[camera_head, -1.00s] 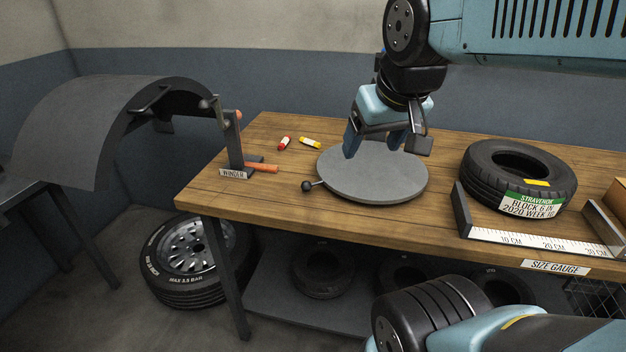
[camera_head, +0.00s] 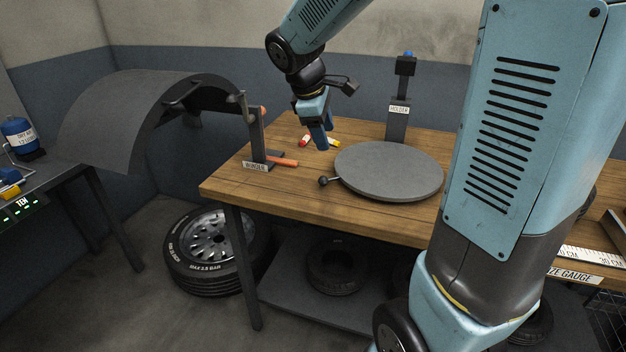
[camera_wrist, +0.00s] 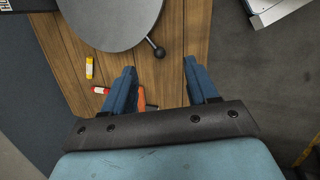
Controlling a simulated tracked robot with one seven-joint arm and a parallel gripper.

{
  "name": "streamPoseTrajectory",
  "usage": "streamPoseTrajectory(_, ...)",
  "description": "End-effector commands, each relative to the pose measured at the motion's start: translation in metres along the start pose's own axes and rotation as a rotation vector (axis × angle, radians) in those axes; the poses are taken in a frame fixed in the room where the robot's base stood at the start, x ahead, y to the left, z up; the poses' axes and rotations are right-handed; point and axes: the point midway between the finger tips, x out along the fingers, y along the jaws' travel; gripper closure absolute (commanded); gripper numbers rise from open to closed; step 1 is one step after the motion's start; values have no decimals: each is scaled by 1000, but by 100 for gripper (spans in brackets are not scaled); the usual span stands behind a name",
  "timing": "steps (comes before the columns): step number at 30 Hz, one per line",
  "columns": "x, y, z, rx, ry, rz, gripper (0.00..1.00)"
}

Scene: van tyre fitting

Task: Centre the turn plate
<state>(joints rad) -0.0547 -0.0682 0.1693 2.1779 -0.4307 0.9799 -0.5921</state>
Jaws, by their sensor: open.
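The turn plate (camera_head: 388,171) is a round grey disc on the wooden bench, with a short black ball-ended handle (camera_head: 324,181) sticking out at its left. In the wrist view the plate (camera_wrist: 113,20) is at the top and the handle (camera_wrist: 155,47) points down and right from its edge. My gripper (camera_head: 321,143) hangs above the bench, left of the plate and above the handle's side. In the wrist view its two blue fingers (camera_wrist: 162,74) are spread apart with nothing between their tips. It does not touch the plate or handle.
A winder post (camera_head: 257,135) with an orange handle (camera_head: 284,162) stands at the bench's left end. Red and yellow sticks (camera_head: 334,142) lie behind my gripper. A holder (camera_head: 398,120) stands behind the plate. A tyre (camera_head: 211,252) rests on the floor below. My arm hides the bench's right part.

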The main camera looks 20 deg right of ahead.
Motion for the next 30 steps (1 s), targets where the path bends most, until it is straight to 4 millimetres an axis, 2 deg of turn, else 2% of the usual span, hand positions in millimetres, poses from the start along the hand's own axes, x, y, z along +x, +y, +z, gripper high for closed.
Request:
streamPoseTrajectory(1, 9, 5, -12, -58, -17, -4, 42)
streamPoseTrajectory(6, 32, 18, -42, -235, -61, -10, 42)
streamPoseTrajectory(12, 46, 24, -63, -348, -85, -12, 42)
streamPoseTrajectory(20, 63, 23, -65, -368, -90, -14, 42)
streamPoseTrajectory(30, 120, 24, -60, -367, -90, -14, 42)
